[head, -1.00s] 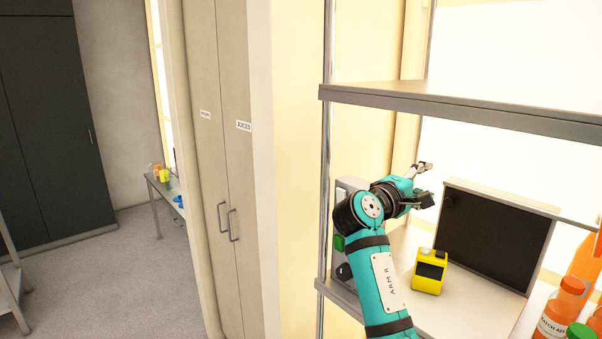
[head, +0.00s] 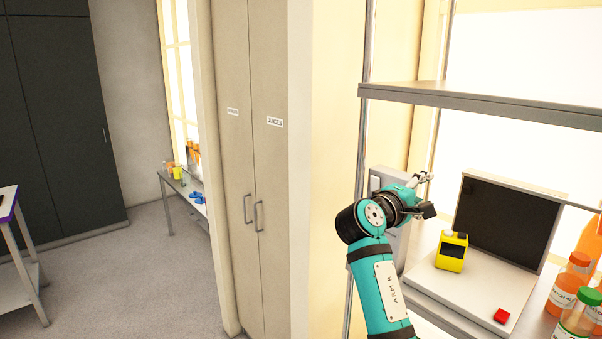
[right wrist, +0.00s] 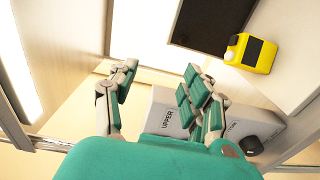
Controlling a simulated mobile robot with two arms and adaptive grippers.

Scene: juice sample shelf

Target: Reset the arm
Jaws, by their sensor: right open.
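My right arm reaches up in front of the shelf in the head view, with the right gripper (head: 424,179) small at its far end. In the right wrist view the fingers of the right gripper (right wrist: 160,72) are spread apart with nothing between them. A grey-white box marked "UPPER" (right wrist: 172,112) lies beyond and partly behind the fingers. A yellow container (head: 452,251) stands on the white surface right of the arm, apart from the gripper. It also shows in the right wrist view (right wrist: 250,53). My left gripper is in neither view.
A dark panel (head: 508,223) stands behind the yellow container. Bottles with orange and green caps (head: 563,292) stand at right. An upper shelf board (head: 480,107) runs overhead, with a metal post left of the arm.

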